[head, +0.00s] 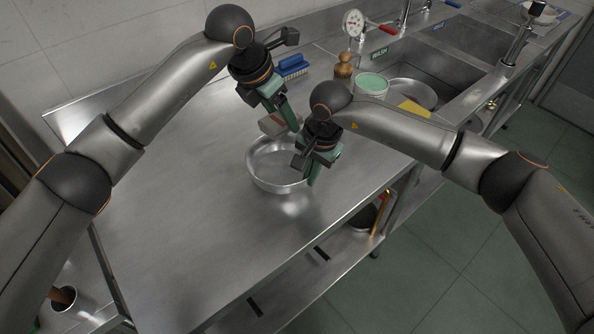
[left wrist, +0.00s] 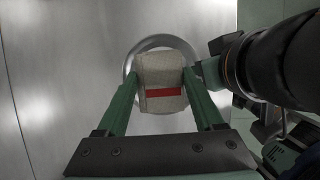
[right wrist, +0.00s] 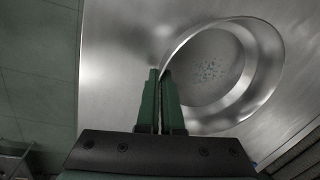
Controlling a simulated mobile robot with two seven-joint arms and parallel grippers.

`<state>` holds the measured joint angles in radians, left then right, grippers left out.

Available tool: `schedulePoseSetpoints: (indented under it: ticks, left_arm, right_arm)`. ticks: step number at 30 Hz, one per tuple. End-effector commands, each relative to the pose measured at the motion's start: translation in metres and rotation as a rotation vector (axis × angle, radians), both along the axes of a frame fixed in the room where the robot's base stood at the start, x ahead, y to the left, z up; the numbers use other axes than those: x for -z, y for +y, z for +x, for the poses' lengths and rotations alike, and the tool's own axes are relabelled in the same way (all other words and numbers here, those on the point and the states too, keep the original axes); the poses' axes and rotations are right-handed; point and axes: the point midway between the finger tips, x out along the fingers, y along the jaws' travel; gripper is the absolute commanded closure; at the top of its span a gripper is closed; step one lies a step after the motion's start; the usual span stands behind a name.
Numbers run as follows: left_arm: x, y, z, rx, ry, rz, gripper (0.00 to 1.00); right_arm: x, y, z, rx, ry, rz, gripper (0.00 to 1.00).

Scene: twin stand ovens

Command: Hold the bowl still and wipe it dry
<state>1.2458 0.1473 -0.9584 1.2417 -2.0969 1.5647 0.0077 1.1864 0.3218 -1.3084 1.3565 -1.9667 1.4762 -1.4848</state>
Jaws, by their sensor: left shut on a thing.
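The bowl (head: 262,180) is a wide, shallow metal bowl standing upright on the steel counter. In the right wrist view, a patch of small bluish drops lies on the floor of the bowl (right wrist: 245,100). My left gripper (head: 284,120) is shut on a folded off-white cloth (left wrist: 160,68) with a red stripe. The cloth also shows in the head view (head: 270,125), over the bowl's far side; I cannot tell whether it touches the bowl. My right gripper (head: 313,178) is at the bowl's near right rim, its fingers close together with the rim between their tips (right wrist: 160,74).
The steel counter (head: 170,190) is clear to the left of the bowl. Behind it are a blue brush (head: 292,66), a wooden-topped brush (head: 344,68), a pale green tub (head: 372,84) and a sink (head: 440,68) with a round pan (head: 412,92). The counter's front edge is close to the bowl.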

Motion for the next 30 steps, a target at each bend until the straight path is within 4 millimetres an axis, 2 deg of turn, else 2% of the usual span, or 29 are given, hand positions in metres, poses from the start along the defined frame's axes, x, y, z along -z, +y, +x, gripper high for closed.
schedulePoseSetpoints:
  ticks: [8,9,18,26,30]
  left_arm:
    - [0.0,-0.008,-0.011,0.003,-0.002,0.0,0.75]
    - [0.0,-0.007,-0.01,0.0,-0.001,-0.001,0.76]
    - [0.0,-0.008,-0.01,0.001,0.0,0.0,0.76]
    - [0.0,-0.008,-0.01,0.001,0.0,0.0,0.76]
    - [0.0,-0.008,-0.011,0.002,0.001,-0.001,0.76]
  right_arm:
    - [0.0,0.0,0.0,0.0,0.0,0.0,1.0]
    - [0.0,0.0,0.0,0.0,0.001,-0.001,0.93]
    - [0.0,0.0,0.0,0.0,0.0,0.0,0.62]
    - [-0.002,0.0,0.0,0.0,-0.001,0.0,0.62]
    - [-0.016,-0.001,0.0,-0.001,-0.006,0.002,0.62]
